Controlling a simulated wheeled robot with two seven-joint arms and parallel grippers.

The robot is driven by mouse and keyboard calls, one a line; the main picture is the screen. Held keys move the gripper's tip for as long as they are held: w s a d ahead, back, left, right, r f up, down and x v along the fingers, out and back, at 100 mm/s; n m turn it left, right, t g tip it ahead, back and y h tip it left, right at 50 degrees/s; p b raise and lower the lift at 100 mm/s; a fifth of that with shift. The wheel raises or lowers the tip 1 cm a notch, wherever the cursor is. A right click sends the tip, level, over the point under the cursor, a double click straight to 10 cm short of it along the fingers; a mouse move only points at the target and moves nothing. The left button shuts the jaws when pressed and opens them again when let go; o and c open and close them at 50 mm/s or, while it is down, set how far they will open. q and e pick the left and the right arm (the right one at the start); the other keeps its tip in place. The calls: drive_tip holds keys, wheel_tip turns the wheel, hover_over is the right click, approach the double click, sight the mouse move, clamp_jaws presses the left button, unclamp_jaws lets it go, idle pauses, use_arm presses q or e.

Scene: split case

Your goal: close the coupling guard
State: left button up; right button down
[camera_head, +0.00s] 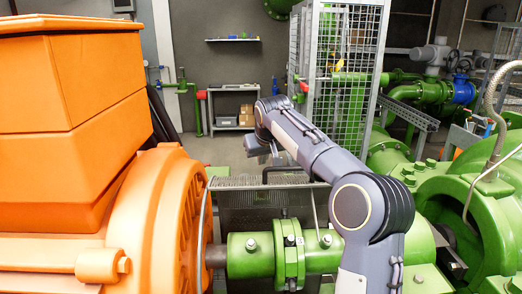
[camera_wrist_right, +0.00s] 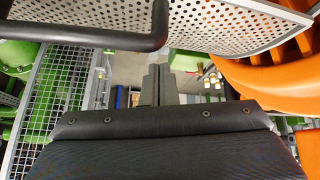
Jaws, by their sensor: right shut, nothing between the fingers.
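The coupling guard (camera_head: 238,205) is a grey perforated sheet standing open behind the green coupling (camera_head: 290,250), whose top and front are uncovered. A dark bar handle (camera_head: 284,170) shows at the guard's upper edge. In the right wrist view the perforated guard (camera_wrist_right: 225,25) spans the top, with the thick black handle (camera_wrist_right: 110,39) in front of it. My right gripper (camera_head: 262,153) hangs above and behind the guard, left of the handle and apart from it. In the right wrist view its fingers (camera_wrist_right: 158,84) are together with nothing between them. My left gripper is not in view.
The large orange motor (camera_head: 150,215) fills the left. The green pump (camera_head: 470,215) stands at the right. A mesh cage (camera_head: 350,60) stands behind my right arm. Open floor (camera_head: 222,152) shows beyond the guard.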

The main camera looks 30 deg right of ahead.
drive_tip(key=shift+s+a, duration=0.15)
drive_tip(key=shift+s, duration=0.4)
drive_tip(key=shift+s+f, duration=0.2)
drive_tip(key=shift+s, duration=0.05)
drive_tip(key=shift+s+a, duration=0.1)
